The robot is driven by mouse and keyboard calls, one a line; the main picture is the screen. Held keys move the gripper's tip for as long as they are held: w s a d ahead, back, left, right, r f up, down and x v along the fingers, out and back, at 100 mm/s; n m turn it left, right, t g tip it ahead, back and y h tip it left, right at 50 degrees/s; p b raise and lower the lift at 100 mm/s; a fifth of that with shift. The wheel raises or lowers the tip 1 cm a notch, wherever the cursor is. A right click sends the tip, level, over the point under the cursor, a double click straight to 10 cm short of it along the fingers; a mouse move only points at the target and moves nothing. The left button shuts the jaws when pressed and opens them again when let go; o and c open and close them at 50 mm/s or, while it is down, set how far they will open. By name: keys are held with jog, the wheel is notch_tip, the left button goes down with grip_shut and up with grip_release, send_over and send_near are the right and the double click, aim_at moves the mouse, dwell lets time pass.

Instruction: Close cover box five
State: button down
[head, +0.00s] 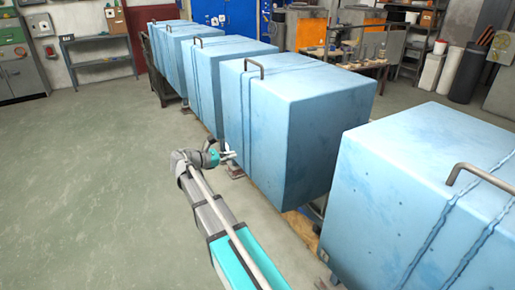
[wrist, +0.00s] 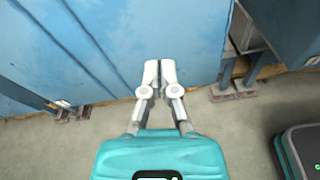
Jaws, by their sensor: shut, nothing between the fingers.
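Large light-blue cover boxes with bent handles on top stand in a row in the head view: one at the near right (head: 420,190), one in the middle (head: 290,130), one behind it (head: 215,90) and more at the far end (head: 170,60). No numbers are readable, so I cannot tell which is box five. My gripper (head: 229,156) is low beside the left face of the middle box. In the wrist view my gripper (wrist: 159,70) is shut and empty, its white fingertips together in front of a blue seamed panel (wrist: 105,45). I cannot tell if they touch it.
Metal feet (wrist: 235,92) stand on the floor below the panel. The floor (head: 90,190) left of the row is open. A workbench (head: 345,60) is at the back right, a shelf (head: 98,60) at the back left.

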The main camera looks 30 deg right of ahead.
aim_at(264, 137)
jog(key=w, duration=0.1)
jog(key=w+r+n+h, duration=0.1)
jog(key=w+n+h+b, duration=0.1)
jog(key=shift+a+r, duration=0.15)
jog(key=shift+r, duration=0.15)
jog(key=d, duration=1.4)
jog(key=shift+w, duration=0.15)
jog(key=w+d, duration=0.1)
jog(key=d, duration=4.1)
jog(key=shift+w+d, duration=0.2)
jog(key=shift+d, duration=0.2)
jog(key=shift+d+r, duration=0.1)
